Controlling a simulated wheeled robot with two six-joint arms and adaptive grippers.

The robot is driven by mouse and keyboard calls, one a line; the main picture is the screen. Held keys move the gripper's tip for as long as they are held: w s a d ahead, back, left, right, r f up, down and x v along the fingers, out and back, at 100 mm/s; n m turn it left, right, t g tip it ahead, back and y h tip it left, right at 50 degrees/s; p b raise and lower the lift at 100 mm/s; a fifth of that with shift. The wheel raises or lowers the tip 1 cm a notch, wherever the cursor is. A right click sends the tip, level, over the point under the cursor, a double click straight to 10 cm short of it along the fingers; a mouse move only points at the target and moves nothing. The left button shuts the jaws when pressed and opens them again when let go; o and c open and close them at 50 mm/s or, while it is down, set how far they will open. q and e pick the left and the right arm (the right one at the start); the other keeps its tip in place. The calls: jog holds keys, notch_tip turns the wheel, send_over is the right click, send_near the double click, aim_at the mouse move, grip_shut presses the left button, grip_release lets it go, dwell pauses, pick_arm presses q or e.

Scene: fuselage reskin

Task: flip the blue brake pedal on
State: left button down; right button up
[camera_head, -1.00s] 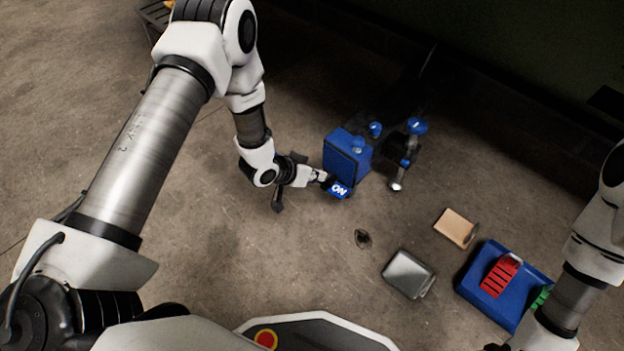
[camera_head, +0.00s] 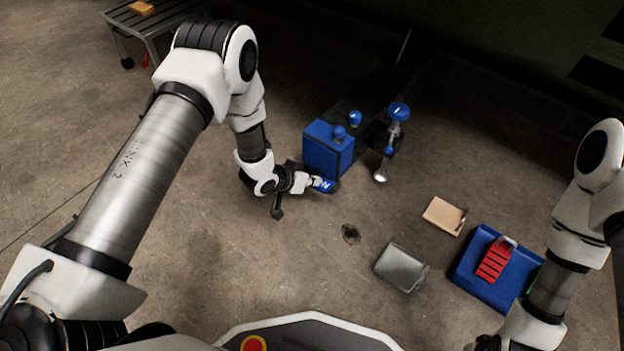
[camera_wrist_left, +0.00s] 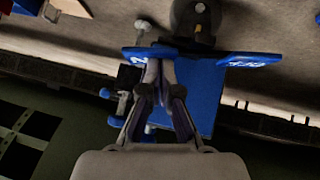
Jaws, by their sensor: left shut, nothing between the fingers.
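The blue brake pedal (camera_head: 326,186) is low at the front of a blue box-shaped unit (camera_head: 326,152). In the left wrist view the blue pedal (camera_wrist_left: 250,60) spans both sides of my fingers, with OFF lettering on the right part and the ON lettering at the left partly hidden. My left gripper (camera_head: 317,182) is shut and empty, its tips at the ON end. In the wrist view my left gripper (camera_wrist_left: 158,62) overlaps the pedal; I cannot tell whether it presses on it. My right arm is at the right, with its fingers out of view.
A clamp with a blue knob (camera_head: 398,112) stands right of the unit. On the floor are a grey metal box (camera_head: 400,268), a tan block (camera_head: 444,215) and a blue tray (camera_head: 465,272) holding a red piece (camera_head: 494,262). A metal table (camera_head: 160,22) stands at the back left.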

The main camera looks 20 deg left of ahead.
aim_at(318, 190)
pick_arm(q)
jog(key=shift+s+d+f+y+p, duration=0.1)
jog(key=shift+d+y+p, duration=0.1)
jog(key=shift+y+p, duration=0.2)
jog(key=shift+s+d+f+m+t+y+p, duration=0.2)
jog(key=shift+d+f+m+y+p, duration=0.2)
jog(key=shift+p, duration=0.35)
jog(key=shift+s+d+f+m+t+y+p, duration=0.1)
jog(key=shift+d+f+m+t+y+p, duration=0.15)
jog(key=shift+f+p, duration=0.35)
jog(key=shift+d+r+p, duration=0.1)
jog(key=shift+r+p, duration=0.35)
jog(key=shift+p, duration=0.15)
jog(key=r+p, duration=0.3)
jog(key=shift+d+r, duration=0.3)
jog(key=shift+r, duration=0.1)
jog(key=s+d+p+v, duration=0.1)
jog(key=p+v, duration=0.3)
jog(key=v, duration=0.5)
jog(key=shift+p, duration=0.3)
